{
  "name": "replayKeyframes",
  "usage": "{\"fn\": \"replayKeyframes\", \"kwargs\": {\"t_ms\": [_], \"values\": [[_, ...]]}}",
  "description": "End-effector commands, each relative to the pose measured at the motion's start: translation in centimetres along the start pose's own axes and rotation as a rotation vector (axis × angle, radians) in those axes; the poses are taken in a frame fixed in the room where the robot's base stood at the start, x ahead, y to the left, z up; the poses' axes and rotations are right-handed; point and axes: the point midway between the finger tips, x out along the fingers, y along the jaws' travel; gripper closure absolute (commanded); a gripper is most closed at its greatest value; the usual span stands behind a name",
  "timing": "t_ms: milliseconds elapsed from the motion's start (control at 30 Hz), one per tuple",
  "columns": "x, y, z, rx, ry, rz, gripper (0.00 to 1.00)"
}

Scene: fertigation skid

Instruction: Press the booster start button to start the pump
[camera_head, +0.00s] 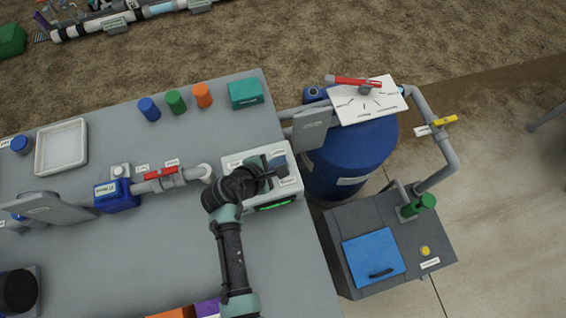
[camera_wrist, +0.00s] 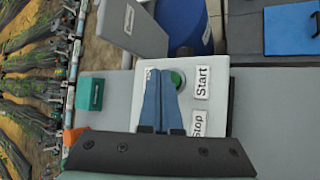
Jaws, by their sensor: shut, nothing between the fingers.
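A white control box (camera_head: 234,161) stands at the right end of the grey bench, with my arm over it. In the wrist view the box (camera_wrist: 217,88) carries a "Start" label (camera_wrist: 202,82) and a "Stop" label (camera_wrist: 198,122). A round green button (camera_wrist: 178,78) lies beside the Start label, partly hidden by my fingers. My gripper (camera_wrist: 161,72) is shut and empty, its blue fingertips over or right by the green button. I cannot tell whether they touch it. In the head view my gripper (camera_head: 277,163) is above the box. Any stop button is hidden.
A teal box (camera_head: 245,93) and orange, green and blue caps stand behind on the bench. A pipe with a red-handled valve (camera_head: 161,173) runs up to the left side. A blue barrel (camera_head: 352,158) and a grey cabinet (camera_head: 432,239) stand to the right.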

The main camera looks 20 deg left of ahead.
Motion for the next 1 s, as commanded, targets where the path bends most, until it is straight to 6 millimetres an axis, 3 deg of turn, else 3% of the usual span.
{"fn": "replayKeyframes", "kwargs": {"t_ms": [1000], "values": [[0.86,-0.58,-0.62,0.000,0.000,0.001,1.00]]}}
